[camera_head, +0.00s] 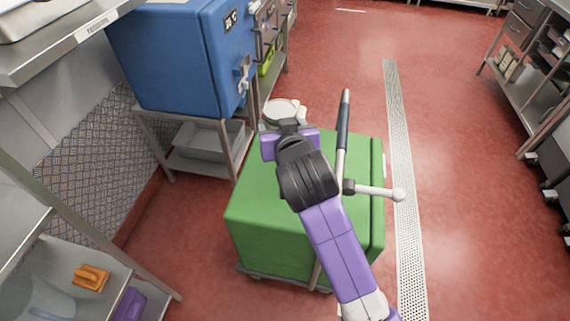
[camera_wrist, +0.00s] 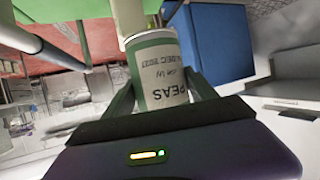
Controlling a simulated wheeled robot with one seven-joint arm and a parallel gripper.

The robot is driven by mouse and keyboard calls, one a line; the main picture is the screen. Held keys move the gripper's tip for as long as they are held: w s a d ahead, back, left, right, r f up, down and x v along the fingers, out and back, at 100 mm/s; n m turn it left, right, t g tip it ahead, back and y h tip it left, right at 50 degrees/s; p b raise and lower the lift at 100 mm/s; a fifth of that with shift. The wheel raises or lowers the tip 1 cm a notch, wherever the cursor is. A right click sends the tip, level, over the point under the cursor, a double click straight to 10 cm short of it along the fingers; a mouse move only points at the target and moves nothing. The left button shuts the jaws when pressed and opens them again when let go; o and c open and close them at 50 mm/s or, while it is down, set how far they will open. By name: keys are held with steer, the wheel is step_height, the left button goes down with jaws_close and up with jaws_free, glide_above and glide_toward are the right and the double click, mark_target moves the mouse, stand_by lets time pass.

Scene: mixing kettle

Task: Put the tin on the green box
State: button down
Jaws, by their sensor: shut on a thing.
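The tin is a pale can with a green band and a label reading PEAS. In the wrist view the tin (camera_wrist: 160,75) stands between the fingers of my gripper (camera_wrist: 159,88), which is shut on it. In the head view a pale round top, which looks like the tin (camera_head: 282,108), shows just beyond my gripper (camera_head: 287,124), near the far edge of the green box (camera_head: 262,225). The box's flat top is partly hidden by my arm. The green box also shows in the wrist view (camera_wrist: 95,40). I cannot tell whether the tin touches the box.
A dark upright bar (camera_head: 343,125) and a lever with a white knob (camera_head: 398,194) stand at the box's right side. A blue cabinet (camera_head: 165,60) on a metal stand is at the back left. A shelf unit (camera_head: 65,270) is at the lower left. Red floor is open at right.

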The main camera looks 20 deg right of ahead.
steer(key=f+b, duration=0.1)
steer(key=f, duration=0.8)
steer(key=f+b, duration=0.1)
steer(key=f, duration=0.9)
steer(key=shift+w+a+f, duration=0.1)
steer(key=shift+w+f, duration=0.1)
steer(key=shift+f, duration=0.1)
steer(key=shift+c, duration=1.4)
jaws_free()
steer(key=shift+f, duration=0.15)
steer(key=shift+r, duration=0.25)
steer(key=v, duration=1.2)
steer(key=shift+f, duration=0.15)
steer(key=shift+s, duration=0.1)
